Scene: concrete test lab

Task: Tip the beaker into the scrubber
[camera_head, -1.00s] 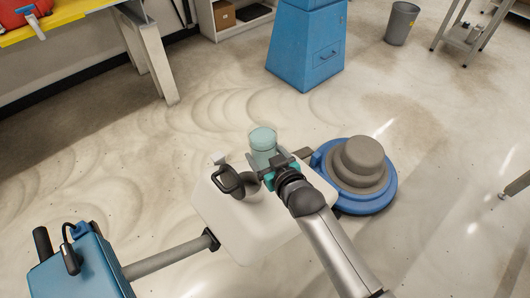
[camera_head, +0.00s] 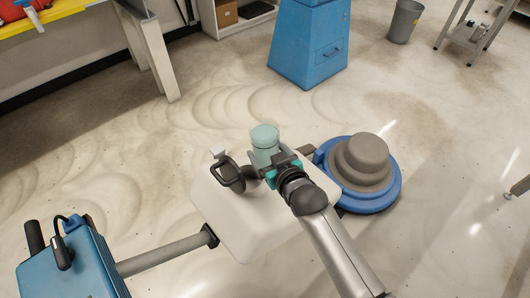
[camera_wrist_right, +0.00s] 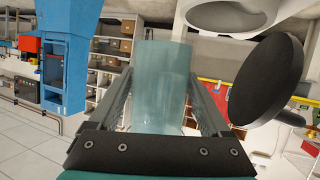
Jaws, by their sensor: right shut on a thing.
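The beaker (camera_head: 264,139) is a clear teal cylinder. My right gripper (camera_head: 272,163) is shut on its sides and holds it above the scrubber's white tank (camera_head: 257,222), near the tank's back edge. In the head view the beaker looks about upright; its contents cannot be made out. The black, round fitting (camera_head: 231,174) on the tank is just left of the gripper. In the right wrist view the beaker (camera_wrist_right: 161,85) stands between both fingers, with a black disc (camera_wrist_right: 266,80) and a white round rim (camera_wrist_right: 232,14) to its right. My left gripper is out of view.
The scrubber's blue disc base (camera_head: 373,198) with a grey motor is right of the tank. Its grey pole (camera_head: 165,255) runs left to a blue box (camera_head: 75,270). A blue cabinet (camera_head: 309,45) and a grey bin (camera_head: 404,21) stand farther back. Open floor lies between.

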